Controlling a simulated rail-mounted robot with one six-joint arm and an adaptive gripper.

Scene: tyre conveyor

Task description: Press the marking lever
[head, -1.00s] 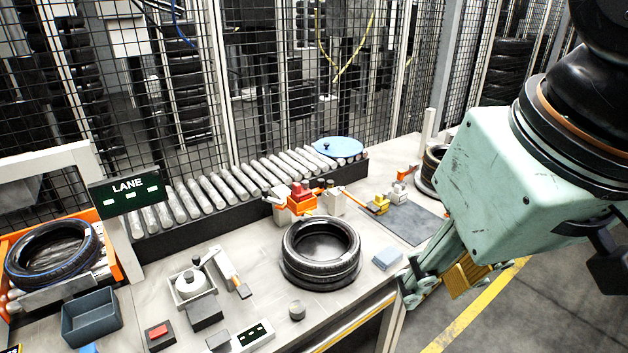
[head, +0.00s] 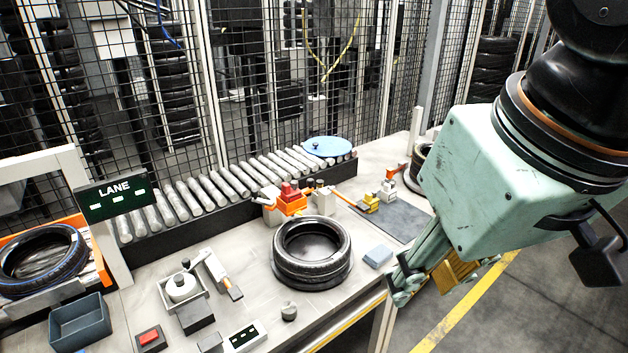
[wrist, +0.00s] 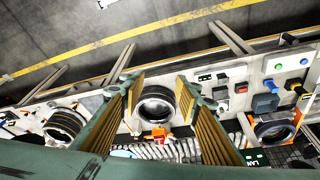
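A pale lever arm with an orange part and a dark end (head: 222,275) lies on the bench, beside a tray with a white round pot (head: 181,287). An orange and red device with a thin orange arm (head: 290,200) stands behind the black tyre (head: 312,248). I cannot tell for certain which of these is the marking lever. My gripper (head: 407,284) hangs at the bench's front edge, right of the tyre and apart from both devices. In the wrist view my gripper (wrist: 157,78) has its two fingers wide apart with nothing between them.
A roller conveyor (head: 230,186) runs along the back. A LANE sign (head: 114,196) stands at left, near another tyre (head: 42,262). Floor in front is clear.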

